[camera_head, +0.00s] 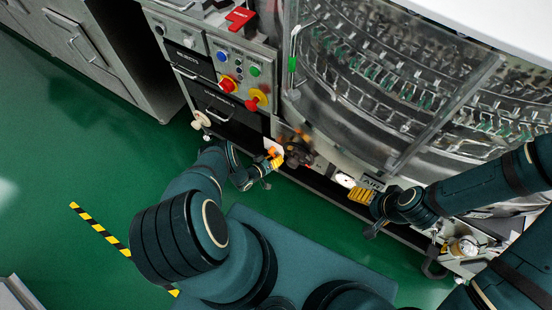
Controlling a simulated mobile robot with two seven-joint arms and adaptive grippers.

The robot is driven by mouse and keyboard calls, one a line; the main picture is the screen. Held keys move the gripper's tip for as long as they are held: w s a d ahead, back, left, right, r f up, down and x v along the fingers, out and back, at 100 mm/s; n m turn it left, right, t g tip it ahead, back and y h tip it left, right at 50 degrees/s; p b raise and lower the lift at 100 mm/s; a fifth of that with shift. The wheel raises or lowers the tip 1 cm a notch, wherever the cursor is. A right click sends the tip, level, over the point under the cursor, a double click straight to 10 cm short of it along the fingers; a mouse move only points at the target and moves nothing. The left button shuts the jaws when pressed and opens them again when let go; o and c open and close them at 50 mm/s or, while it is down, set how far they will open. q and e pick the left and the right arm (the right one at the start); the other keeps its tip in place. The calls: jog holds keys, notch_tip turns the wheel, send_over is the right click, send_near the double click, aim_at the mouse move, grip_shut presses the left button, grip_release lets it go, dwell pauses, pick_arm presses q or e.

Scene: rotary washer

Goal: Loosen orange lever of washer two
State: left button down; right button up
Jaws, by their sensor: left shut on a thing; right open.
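The rotary washer (325,115) fills the upper right, with its metal front and glass window. A small orange lever (272,151) shows low on its front, left of a dark round fitting. My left gripper (277,161), with yellow fingertips, is at this lever and shut on it; the fingers and wrist partly hide the contact. My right gripper (359,195), also yellow-tipped, is open and empty beside a white round part low on the washer, right of the lever. No number for the washer can be read.
A control panel (237,70) with red and yellow knobs and coloured buttons is left of the washer. Grey cabinets (85,45) stand at upper left. The green floor (60,160) is open at left, with a yellow-black stripe (100,228).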

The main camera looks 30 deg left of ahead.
pick_arm(q)
jog(key=c, duration=1)
grip_release()
jog(key=v, duration=1.2)
